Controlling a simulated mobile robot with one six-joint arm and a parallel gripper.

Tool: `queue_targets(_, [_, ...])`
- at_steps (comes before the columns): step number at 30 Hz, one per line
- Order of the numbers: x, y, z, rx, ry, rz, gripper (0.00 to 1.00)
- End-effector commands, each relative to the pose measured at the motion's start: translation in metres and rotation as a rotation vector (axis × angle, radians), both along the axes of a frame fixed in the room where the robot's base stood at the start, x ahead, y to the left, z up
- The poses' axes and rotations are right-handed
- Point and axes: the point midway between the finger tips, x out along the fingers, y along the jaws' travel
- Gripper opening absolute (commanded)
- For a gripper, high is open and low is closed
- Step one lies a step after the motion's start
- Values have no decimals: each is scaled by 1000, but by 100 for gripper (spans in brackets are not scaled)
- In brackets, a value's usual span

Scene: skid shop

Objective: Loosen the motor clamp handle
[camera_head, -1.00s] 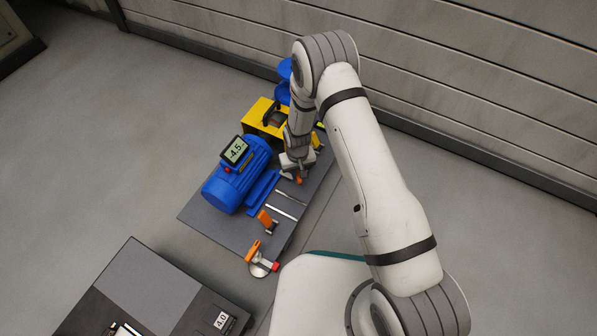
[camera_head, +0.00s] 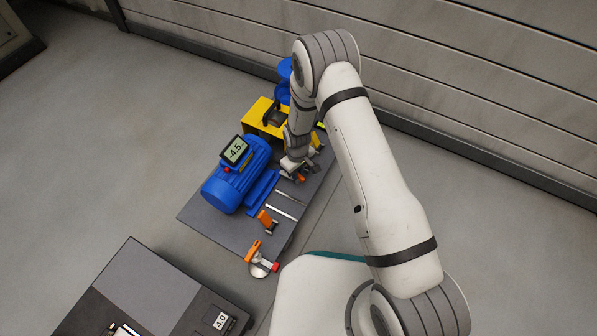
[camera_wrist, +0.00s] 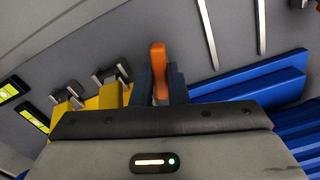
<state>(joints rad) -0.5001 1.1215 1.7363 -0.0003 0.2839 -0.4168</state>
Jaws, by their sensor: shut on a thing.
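The orange motor clamp handle (camera_wrist: 158,60) stands between the two dark fingers of my gripper (camera_wrist: 161,84) in the wrist view, and the fingers are shut on it. In the head view my gripper (camera_head: 292,167) is at the right side of the blue motor (camera_head: 236,182), low over the grey baseplate (camera_head: 205,224). Only a small orange part of the handle (camera_head: 301,178) shows there; my wrist hides the rest. The blue motor foot (camera_wrist: 250,85) lies right of the fingers in the wrist view.
A yellow guard (camera_head: 258,115) stands just behind my gripper. A second orange handle (camera_head: 265,217) and an orange lever with a red tip (camera_head: 254,251) are nearer the front. A display (camera_head: 235,150) on the motor reads -4.5. Open floor lies left.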

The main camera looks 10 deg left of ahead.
Motion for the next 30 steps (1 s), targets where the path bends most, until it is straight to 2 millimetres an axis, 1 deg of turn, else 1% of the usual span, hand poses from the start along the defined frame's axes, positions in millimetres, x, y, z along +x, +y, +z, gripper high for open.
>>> queue_targets(5, [0,0,0,1,-1,26,0])
queue_targets(12, [0,0,0,1,-1,230,0])
queue_targets(19, [0,0,0,1,-1,249,0])
queue_targets(20, [0,0,0,1,-1,249,14])
queue_targets(30, [0,0,0,0,0,247,42])
